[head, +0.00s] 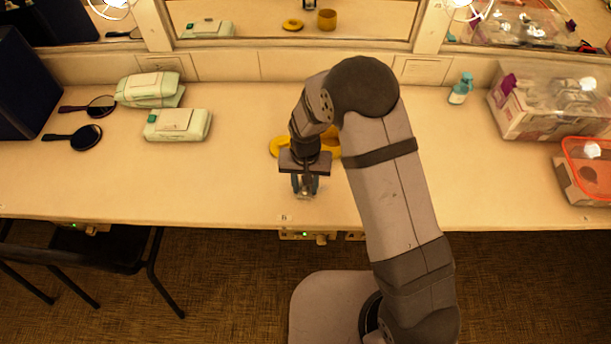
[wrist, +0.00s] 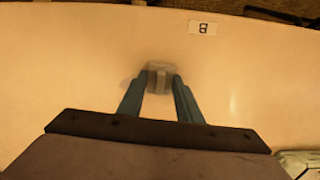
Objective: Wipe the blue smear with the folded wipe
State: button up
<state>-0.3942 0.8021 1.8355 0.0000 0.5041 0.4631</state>
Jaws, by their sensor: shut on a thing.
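My gripper (head: 304,190) is low over the front of the counter (head: 235,185), pointing down. In the wrist view my gripper (wrist: 158,88) has its two blue-grey fingers closed on a small pale grey-white folded wipe (wrist: 158,77). In the head view only a little of the wipe shows between the fingertips. The wipe is at or just above the counter; I cannot tell if it touches. A faint dark patch lies beside it in the wrist view, perhaps shadow. I see no clear blue smear in either view.
Yellow items (head: 277,147) stand partly hidden behind my arm. Green-white wipe packs (head: 178,125) and dark hand mirrors (head: 86,137) are left. A small teal-topped bottle (head: 460,90), clear box (head: 545,115) and orange-rimmed container (head: 588,168) are right. A label (wrist: 203,27) marks the front edge.

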aim_at(323, 196)
jog(key=shift+s+d, duration=0.15)
jog(key=shift+s, duration=0.65)
jog(key=shift+w+d, duration=0.15)
jog(key=shift+d, duration=0.6)
jog(key=shift+w+a+f+b, duration=0.1)
jog(key=shift+w+b, duration=1.2)
jog(key=shift+w, duration=3.7)
jog(key=shift+d, duration=0.75)
jog(key=shift+s+d, duration=0.1)
jog(key=shift+s, duration=0.25)
jog(key=shift+s+p, duration=1.25)
jog(key=shift+s, duration=3.3)
jog(key=shift+s+d, duration=0.15)
jog(key=shift+s, duration=0.05)
jog(key=shift+w+d, duration=0.1)
jog(key=shift+d, duration=0.6)
jog(key=shift+w+a+b, duration=0.1)
jog(key=shift+w+b, duration=0.65)
jog(key=shift+w, duration=4.3)
notch_tip(323, 196, up, 8)
jog(key=p, duration=0.5)
jog(key=shift+p, duration=0.3)
jog(key=shift+s, duration=0.1)
jog(key=shift+r, duration=0.25)
